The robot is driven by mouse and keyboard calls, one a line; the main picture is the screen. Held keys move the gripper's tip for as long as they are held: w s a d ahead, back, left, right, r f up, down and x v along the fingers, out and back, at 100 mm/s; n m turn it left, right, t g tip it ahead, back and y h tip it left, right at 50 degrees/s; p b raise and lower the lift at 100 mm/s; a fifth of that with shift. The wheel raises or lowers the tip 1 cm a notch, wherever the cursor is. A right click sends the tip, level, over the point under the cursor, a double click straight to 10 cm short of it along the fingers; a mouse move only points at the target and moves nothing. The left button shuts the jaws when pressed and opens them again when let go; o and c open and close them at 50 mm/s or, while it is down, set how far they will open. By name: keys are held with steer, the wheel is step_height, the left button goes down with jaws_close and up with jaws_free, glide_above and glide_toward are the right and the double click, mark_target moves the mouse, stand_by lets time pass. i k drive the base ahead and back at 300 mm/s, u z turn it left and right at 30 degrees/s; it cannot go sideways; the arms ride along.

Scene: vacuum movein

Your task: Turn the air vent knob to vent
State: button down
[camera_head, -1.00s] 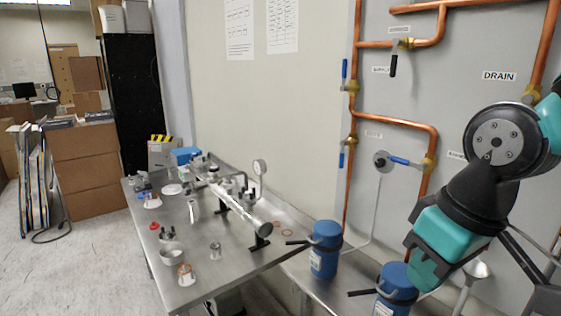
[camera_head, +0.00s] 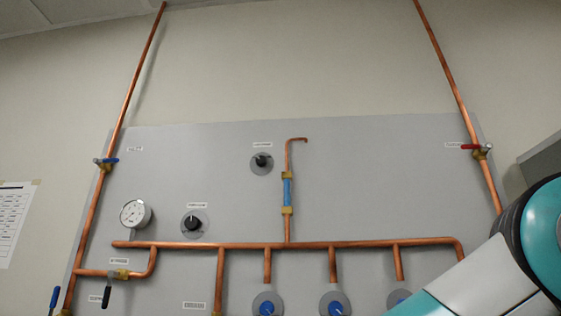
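Two black knobs on round grey plates are on the grey wall panel (camera_head: 370,190). The upper knob (camera_head: 262,161) is near the panel's top middle, left of a short copper pipe with a bent open end. The lower knob (camera_head: 193,223) is further left, beside a round gauge. Each has a small label above it, too small to read, so I cannot tell which is the air vent knob. My gripper is out of view; only white and teal links of my arm show at the lower right.
A copper pipe (camera_head: 345,243) runs across the panel with several branches down to blue-centred round fittings (camera_head: 267,307). A white gauge (camera_head: 134,214) sits at left. A blue-handled valve (camera_head: 107,161) and a red-handled valve (camera_head: 473,147) are on the side pipes.

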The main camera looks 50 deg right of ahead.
mark_target(261, 160)
steer(key=k, duration=0.9)
steer(key=z, duration=0.25)
steer(key=i, duration=0.8)
steer(key=z, duration=0.5)
